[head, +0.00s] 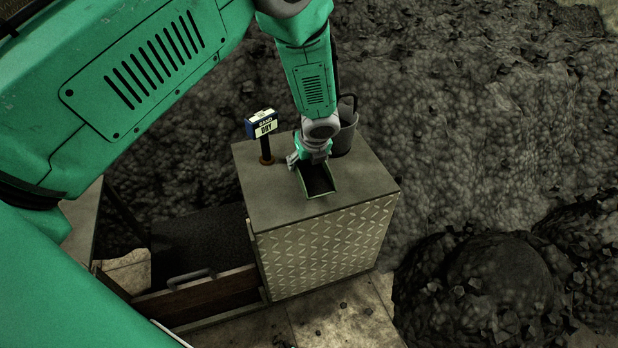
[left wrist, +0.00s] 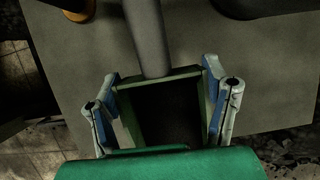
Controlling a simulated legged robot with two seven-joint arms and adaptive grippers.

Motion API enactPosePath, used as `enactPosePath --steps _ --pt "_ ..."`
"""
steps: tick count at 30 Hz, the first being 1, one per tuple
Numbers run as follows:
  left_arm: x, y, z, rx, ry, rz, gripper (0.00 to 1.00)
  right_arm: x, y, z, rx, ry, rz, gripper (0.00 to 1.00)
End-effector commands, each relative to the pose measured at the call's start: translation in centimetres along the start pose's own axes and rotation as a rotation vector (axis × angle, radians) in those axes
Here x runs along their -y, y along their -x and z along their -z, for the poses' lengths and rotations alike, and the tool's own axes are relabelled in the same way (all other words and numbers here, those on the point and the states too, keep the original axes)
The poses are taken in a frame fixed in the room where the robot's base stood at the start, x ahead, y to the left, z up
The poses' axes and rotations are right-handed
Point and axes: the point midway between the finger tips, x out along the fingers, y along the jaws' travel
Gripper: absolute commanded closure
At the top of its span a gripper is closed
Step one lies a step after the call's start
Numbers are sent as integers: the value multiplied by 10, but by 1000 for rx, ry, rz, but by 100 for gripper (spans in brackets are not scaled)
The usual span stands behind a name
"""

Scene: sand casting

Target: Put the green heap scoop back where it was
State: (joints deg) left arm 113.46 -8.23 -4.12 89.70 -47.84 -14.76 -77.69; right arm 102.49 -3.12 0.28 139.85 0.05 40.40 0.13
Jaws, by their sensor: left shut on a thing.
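The green heap scoop (head: 317,180) is on or just above the top of the grey stand, near its middle; I cannot tell whether it touches. Its tray looks dark inside. My left gripper (head: 308,158) is shut on the scoop. In the left wrist view the fingers of my left gripper (left wrist: 162,120) lie on both sides of the green scoop (left wrist: 160,82), and a grey handle extends from its far edge. My right gripper is not in view.
The stand (head: 340,205) has a patterned metal front. A "DRY" sign (head: 262,124) on a post and a grey bucket (head: 345,130) are at its back. Dark sand heaps (head: 480,275) lie to the right. A wooden-edged box (head: 195,300) is at lower left.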

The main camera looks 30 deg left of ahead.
Motion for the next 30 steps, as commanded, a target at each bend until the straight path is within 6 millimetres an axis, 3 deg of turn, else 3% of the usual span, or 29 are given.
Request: enactPosePath --steps 9,11,19,20,21,30 --pt "0 -36 14 1 3 1 74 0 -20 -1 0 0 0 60" --pt "0 -36 14 1 4 2 80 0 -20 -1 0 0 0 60" --pt "0 -37 14 1 4 1 80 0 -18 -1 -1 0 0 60" --pt "0 -37 15 1 4 1 25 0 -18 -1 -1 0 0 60" --pt "0 -37 14 1 4 1 10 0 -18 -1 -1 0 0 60" --pt "0 -36 14 1 4 1 9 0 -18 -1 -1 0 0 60"
